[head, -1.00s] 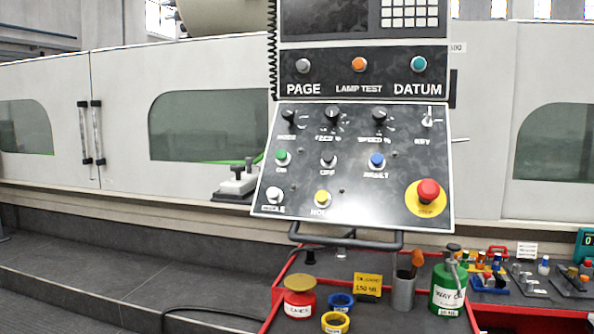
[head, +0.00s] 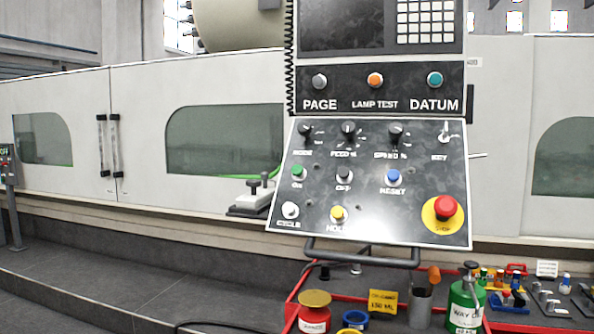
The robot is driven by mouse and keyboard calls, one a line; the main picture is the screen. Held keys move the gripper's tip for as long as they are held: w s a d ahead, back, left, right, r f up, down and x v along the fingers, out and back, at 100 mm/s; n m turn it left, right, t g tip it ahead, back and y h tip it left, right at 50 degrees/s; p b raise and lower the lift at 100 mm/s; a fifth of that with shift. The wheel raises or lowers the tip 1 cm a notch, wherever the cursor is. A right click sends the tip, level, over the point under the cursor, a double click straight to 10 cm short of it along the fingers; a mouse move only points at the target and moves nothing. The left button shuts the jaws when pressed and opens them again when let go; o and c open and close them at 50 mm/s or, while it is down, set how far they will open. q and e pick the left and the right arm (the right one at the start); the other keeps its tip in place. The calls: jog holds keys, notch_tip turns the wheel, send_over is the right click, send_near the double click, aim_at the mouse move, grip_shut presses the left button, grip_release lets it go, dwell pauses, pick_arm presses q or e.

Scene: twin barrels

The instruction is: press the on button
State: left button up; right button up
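The on button (head: 298,171) is a green round button at the left of the sloped control panel (head: 370,215). The label under it reads ON. The black OFF button (head: 343,175) is to its right, and the blue RESET button (head: 393,177) is further right. The white CYCLE button (head: 290,210) and the yellow HOLD button (head: 338,214) are below. Neither of my grippers shows in the head view.
A red stop button (head: 445,207) on a yellow disc sits at the panel's lower right. A dark bar handle (head: 362,257) runs under the panel. Below it, a red-edged cart holds a red tin (head: 314,318), a green can (head: 466,304) and tools. Grey floor is clear at left.

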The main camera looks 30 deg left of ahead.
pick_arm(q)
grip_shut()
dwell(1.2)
